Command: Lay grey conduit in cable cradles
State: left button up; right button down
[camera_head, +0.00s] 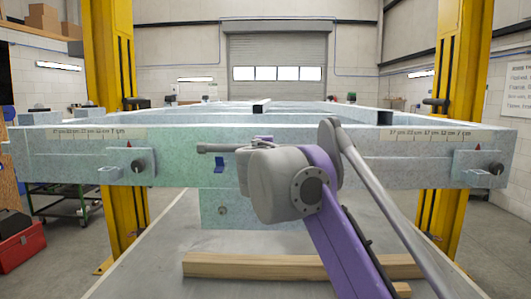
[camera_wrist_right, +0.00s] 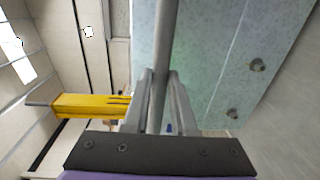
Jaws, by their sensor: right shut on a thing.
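The grey conduit (camera_head: 222,148) runs level along the front face of the pale green trailer beam (camera_head: 70,158) in the head view. Its left end shows, and the rest is hidden behind my right arm. In the right wrist view the conduit (camera_wrist_right: 165,40) passes between the fingers of my right gripper (camera_wrist_right: 160,75), which is shut on it. A small blue bracket (camera_head: 219,166), possibly a cable cradle, is on the beam just below the conduit's left part. Whether the conduit touches it I cannot tell. Other cradles are not clearly seen. My left gripper is not in view.
Yellow posts (camera_head: 110,60) (camera_head: 460,60) stand at both sides. Bolted brackets (camera_head: 110,173) (camera_head: 463,166) stick out near the beam's ends. A wooden bar (camera_head: 250,266) lies on the grey surface below. A red toolbox (camera_head: 20,245) is at the far left.

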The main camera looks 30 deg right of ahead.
jog(key=shift+x, duration=0.8)
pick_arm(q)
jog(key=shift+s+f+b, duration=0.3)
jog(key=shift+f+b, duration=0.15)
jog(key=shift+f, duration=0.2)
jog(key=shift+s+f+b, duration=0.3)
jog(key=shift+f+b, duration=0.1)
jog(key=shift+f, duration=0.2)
pick_arm(e)
jog(key=w+d+f, duration=0.2)
jog(key=w+f, duration=0.1)
jog(key=f, duration=0.2)
jog(key=shift+w, duration=0.15)
jog(key=shift+f, duration=0.1)
jog(key=c, duration=0.6)
grip_release()
jog(key=shift+c, duration=0.2)
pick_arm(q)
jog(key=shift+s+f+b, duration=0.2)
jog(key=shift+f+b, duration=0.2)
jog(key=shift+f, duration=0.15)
pick_arm(e)
jog(key=v, duration=1)
jog(key=shift+s+a, duration=0.25)
jog(key=shift+s, duration=0.1)
